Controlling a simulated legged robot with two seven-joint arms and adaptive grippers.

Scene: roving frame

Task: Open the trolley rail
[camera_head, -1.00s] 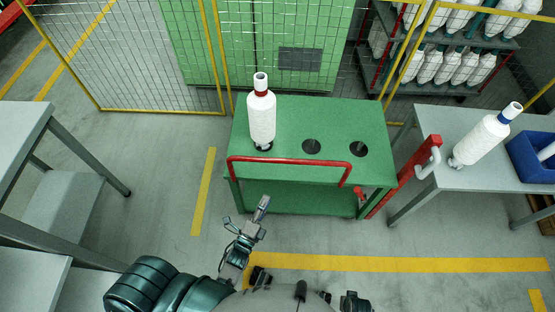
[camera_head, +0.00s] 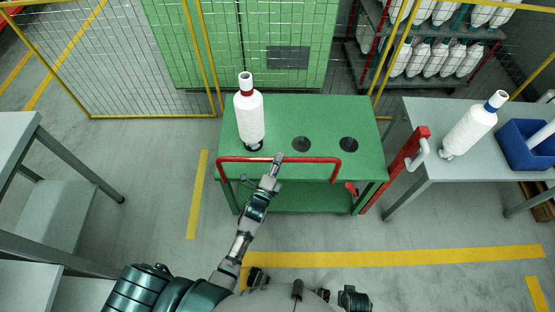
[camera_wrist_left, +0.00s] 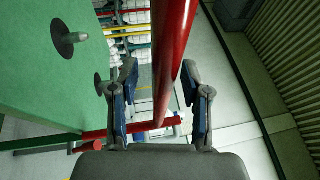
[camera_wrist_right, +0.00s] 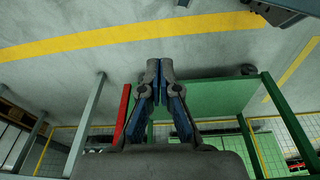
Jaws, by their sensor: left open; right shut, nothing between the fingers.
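The green trolley (camera_head: 325,118) stands ahead of me with a red rail (camera_head: 315,160) along its near edge. My left gripper (camera_head: 277,165) is at the middle of this rail. In the left wrist view the red rail (camera_wrist_left: 172,60) runs between the two spread fingers of the left gripper (camera_wrist_left: 163,98), without visible finger contact on either side. My right gripper (camera_wrist_right: 160,66) is shut and empty in the right wrist view. The trolley's green lower shelf (camera_wrist_right: 215,98) shows beyond it there.
At right, a red post (camera_head: 398,175) with a white handle adjoins a grey table (camera_head: 425,115) bearing another spool (camera_head: 470,130) and a blue bin (camera_head: 528,150). Open floor lies left of the trolley.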

